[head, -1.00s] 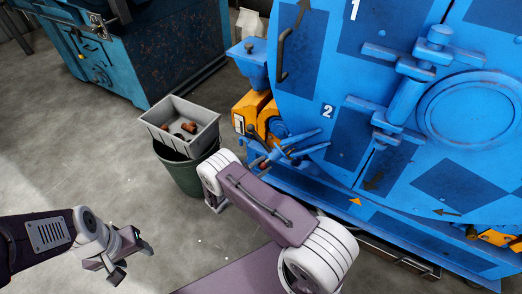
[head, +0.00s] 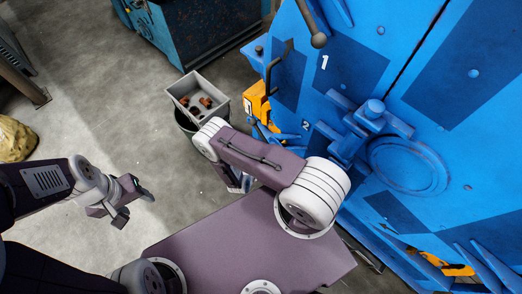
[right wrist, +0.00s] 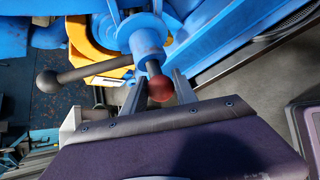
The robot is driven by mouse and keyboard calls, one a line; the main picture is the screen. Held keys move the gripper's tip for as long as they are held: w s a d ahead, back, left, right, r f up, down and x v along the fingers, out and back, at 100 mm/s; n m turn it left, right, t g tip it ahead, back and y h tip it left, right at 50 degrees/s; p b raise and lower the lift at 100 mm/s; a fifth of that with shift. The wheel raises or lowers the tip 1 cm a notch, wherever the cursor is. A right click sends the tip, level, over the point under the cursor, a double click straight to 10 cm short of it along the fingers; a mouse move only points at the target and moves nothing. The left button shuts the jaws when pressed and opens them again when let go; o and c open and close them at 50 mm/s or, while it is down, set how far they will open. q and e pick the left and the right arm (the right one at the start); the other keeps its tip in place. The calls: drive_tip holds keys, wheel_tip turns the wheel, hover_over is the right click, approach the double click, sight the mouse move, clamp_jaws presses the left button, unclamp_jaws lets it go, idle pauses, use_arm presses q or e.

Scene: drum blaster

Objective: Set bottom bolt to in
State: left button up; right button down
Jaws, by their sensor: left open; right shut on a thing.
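In the right wrist view a dark red ball-ended handle (right wrist: 160,88) sticks out of a round blue fitting (right wrist: 142,38) on the machine. I take this to be the bottom bolt. My right gripper (right wrist: 160,94) is shut on the handle, with one grey finger on each side near the red ball. In the head view my right forearm hides most of this place. My left gripper (head: 134,207) is open and empty, over bare floor at the left, far from the machine. Whether the bolt is in or out cannot be told.
The big blue drum machine (head: 350,75) fills the right. A dark ball-ended lever (right wrist: 85,72) and a yellow part (right wrist: 88,42) are close to my right gripper. A grey tray (head: 190,100) of reddish pieces sits on a bin (head: 187,124).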

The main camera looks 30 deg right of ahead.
drive_tip(key=shift+s+d+r, duration=0.1)
drive_tip(key=shift+s+r, duration=0.05)
drive_tip(key=shift+s, duration=0.1)
drive_tip(key=c, duration=1)
unclamp_jaws()
drive_tip(key=shift+r+p, duration=0.15)
drive_tip(key=shift+p, duration=0.15)
drive_tip(key=p+v, duration=0.2)
drive_tip(key=v, duration=0.7)
